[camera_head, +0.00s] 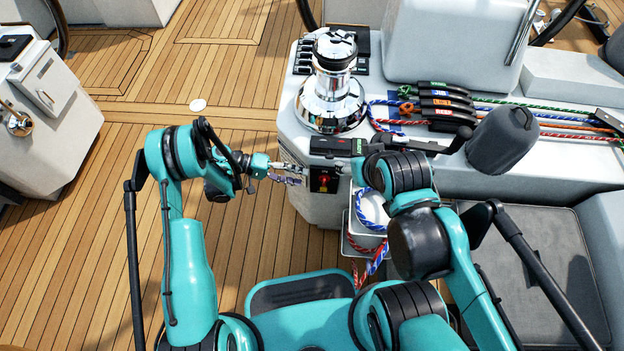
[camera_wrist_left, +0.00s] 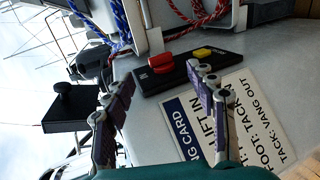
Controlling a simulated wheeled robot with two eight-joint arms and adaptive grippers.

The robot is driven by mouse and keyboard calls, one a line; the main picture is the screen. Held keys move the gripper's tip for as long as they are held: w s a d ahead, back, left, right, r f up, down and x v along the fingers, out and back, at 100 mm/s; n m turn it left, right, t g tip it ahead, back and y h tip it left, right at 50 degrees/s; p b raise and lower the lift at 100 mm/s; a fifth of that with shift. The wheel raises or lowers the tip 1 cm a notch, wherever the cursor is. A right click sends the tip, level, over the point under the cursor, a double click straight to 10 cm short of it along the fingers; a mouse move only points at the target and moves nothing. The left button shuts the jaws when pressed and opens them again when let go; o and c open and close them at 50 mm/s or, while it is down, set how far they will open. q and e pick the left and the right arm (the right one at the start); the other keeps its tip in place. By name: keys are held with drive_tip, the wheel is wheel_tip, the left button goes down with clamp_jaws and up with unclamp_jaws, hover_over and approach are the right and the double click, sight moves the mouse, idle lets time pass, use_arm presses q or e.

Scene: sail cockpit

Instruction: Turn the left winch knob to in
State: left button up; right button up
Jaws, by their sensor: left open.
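A small black panel (camera_head: 325,172) with a red knob (camera_head: 323,181) is on the side of the white winch pedestal, below the chrome winch (camera_head: 331,95). In the left wrist view the black panel (camera_wrist_left: 180,75) carries the red knob (camera_wrist_left: 154,63) and a yellow knob (camera_wrist_left: 202,52). My left gripper (camera_head: 297,174) is just left of the panel. In the left wrist view my left gripper (camera_wrist_left: 162,76) is open, its purple-padded fingers apart and empty, the red knob between and beyond the tips. My right arm is right of the panel; its fingers cannot be made out.
A printed sailing card (camera_wrist_left: 235,115) is on the pedestal beside the panel. Blue and red ropes (camera_head: 370,225) hang in a holder right of the panel. Rope clutches (camera_head: 440,105) sit on the deck top. The wooden floor (camera_head: 110,270) at left is mostly clear.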

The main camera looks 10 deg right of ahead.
use_arm(q)
drive_tip(key=v, duration=0.4)
drive_tip(key=shift+a+r, duration=0.1)
drive_tip(key=shift+a, duration=0.15)
drive_tip(key=a+r+n+t+y, duration=0.2)
drive_tip(key=a+r+t+y, duration=0.1)
drive_tip(key=r, duration=0.6)
drive_tip(key=a+r+n+t+y, duration=0.1)
drive_tip(key=a+r+t+y, duration=0.15)
drive_tip(key=r, duration=0.75)
drive_tip(key=s+a+r+t+y, duration=0.2)
drive_tip(key=s+a+r+y, duration=0.1)
drive_tip(key=s+a, duration=0.3)
drive_tip(key=s+a+r+t+y, duration=0.3)
drive_tip(key=s+a+y, duration=0.2)
drive_tip(key=s+a, duration=0.2)
drive_tip(key=s, duration=0.2)
drive_tip(key=shift+s+r+t, duration=0.35)
drive_tip(key=shift+s+r, duration=0.05)
drive_tip(key=shift+a, duration=0.1)
